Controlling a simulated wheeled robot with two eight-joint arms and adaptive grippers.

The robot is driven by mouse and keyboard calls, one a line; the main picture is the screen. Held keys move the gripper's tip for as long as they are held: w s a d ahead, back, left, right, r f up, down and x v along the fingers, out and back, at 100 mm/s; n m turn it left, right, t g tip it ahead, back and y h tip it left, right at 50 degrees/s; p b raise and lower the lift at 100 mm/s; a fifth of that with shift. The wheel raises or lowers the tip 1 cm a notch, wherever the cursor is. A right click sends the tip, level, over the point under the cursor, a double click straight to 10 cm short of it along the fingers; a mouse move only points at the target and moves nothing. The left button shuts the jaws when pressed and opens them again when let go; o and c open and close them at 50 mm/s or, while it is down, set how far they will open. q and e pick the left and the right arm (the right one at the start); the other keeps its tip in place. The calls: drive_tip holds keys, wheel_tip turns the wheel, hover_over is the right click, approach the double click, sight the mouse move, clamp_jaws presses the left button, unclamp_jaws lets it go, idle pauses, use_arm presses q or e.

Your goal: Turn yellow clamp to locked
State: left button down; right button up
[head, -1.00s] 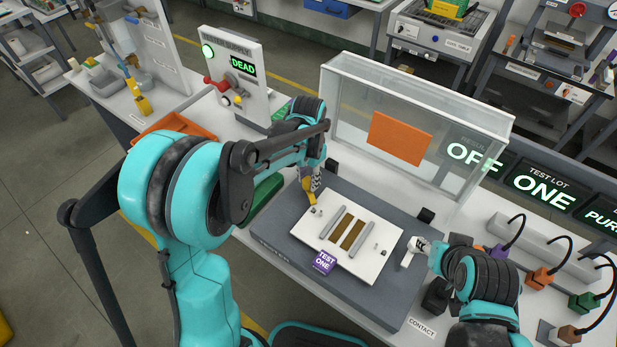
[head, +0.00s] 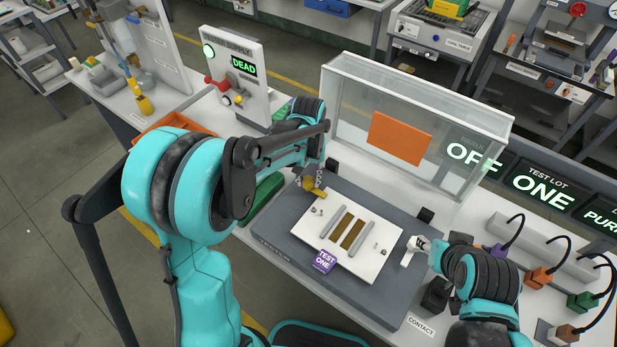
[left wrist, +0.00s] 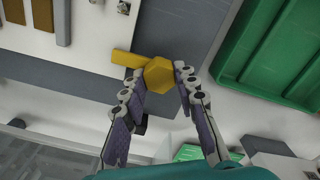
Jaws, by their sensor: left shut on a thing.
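The yellow clamp (head: 309,187) sits at the far left corner of the white plate (head: 302,233) on the grey base. In the left wrist view the clamp (left wrist: 160,74) shows a faceted yellow knob with a flat bar reaching left towards the plate's edge. My left gripper (left wrist: 160,72) is shut on the knob, one finger on each side. In the head view my left gripper (head: 312,181) is small and partly hidden by my arm. My right gripper (head: 412,249) is beside the plate's right edge; its fingers are too small to read.
A clear cover with an orange panel (head: 400,138) stands behind the base. A green tray (head: 262,200) lies left of the base. A purple tag (head: 324,262) marks the plate's front edge. The power supply panel (head: 232,80) reads DEAD.

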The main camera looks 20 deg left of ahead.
sight(307, 182)
idle(0.5)
use_arm(q)
drive_tip(key=c, duration=1.2)
unclamp_jaws()
drive_tip(key=shift+o, duration=0.2)
wheel_tip(307, 182, up, 12)
drive_tip(key=shift+s, duration=0.1)
drive_tip(key=s+a+f+m+t+b, duration=0.1)
drive_tip(key=s+f+t, duration=0.1)
drive_tip(key=s, duration=0.6)
drive_tip(key=s+a+f+m+t, duration=0.1)
drive_tip(key=s+f+t, duration=0.1)
drive_tip(key=s+t, duration=0.3)
drive_tip(key=s, duration=0.4)
drive_tip(key=shift+a+b, duration=0.25)
drive_tip(key=shift+b, duration=0.15)
